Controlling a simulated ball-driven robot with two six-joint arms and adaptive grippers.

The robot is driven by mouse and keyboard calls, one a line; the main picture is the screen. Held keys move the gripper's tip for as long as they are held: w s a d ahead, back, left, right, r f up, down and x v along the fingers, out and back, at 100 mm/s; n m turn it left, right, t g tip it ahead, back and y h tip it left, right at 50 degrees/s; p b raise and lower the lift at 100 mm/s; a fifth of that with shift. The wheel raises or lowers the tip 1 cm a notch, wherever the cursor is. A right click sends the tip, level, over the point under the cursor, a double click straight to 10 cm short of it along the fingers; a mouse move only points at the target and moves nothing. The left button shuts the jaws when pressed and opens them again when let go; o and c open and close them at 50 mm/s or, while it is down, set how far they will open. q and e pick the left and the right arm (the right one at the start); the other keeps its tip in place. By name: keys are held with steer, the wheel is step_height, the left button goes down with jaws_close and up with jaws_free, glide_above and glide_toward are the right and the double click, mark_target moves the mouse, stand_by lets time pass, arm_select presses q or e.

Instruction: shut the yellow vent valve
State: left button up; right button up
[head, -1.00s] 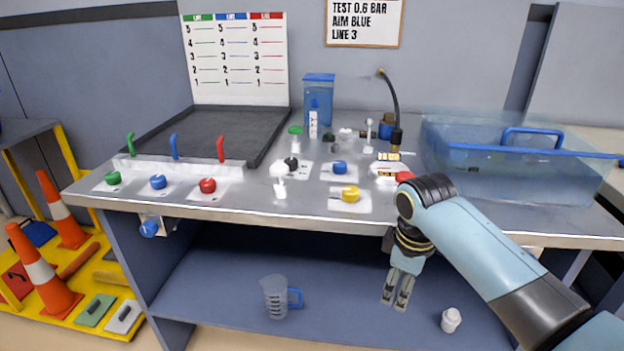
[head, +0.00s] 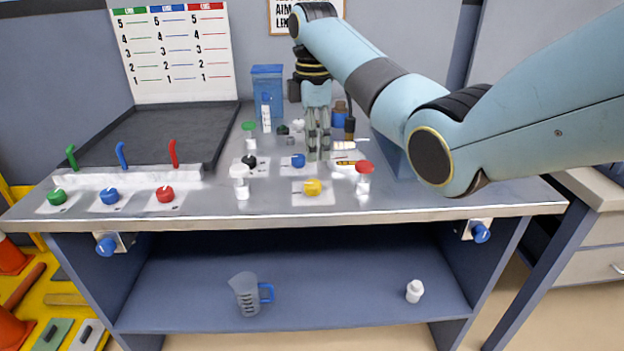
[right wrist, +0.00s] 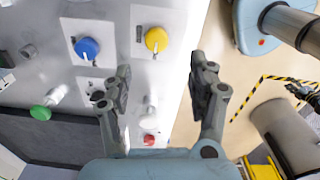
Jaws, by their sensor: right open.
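The yellow vent valve (head: 312,187) is a round knob on a white plate near the front edge of the bench. It also shows in the right wrist view (right wrist: 156,39), with a small pointer mark at its lower edge. My right gripper (head: 318,152) points down over the bench, behind the yellow knob in the head view. In the right wrist view its two fingers (right wrist: 163,80) are spread with nothing between them, and the yellow knob lies beyond the tips, apart from them. My left gripper is not in view.
A blue knob (head: 298,160) sits behind and left of the yellow one. White fittings with a white cap (head: 240,171) and a red cap (head: 364,168) stand on either side. A blue tank (head: 267,90) stands at the back. The bench's front strip is clear.

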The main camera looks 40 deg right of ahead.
mark_target(313, 183)
steer(key=f, duration=0.9)
steer(key=shift+w+d+f+b, duration=0.1)
steer(key=shift+w+f+b, duration=0.2)
steer(key=shift+f+b, duration=0.05)
steer(key=c, duration=1.1)
steer(key=shift+c, duration=0.2)
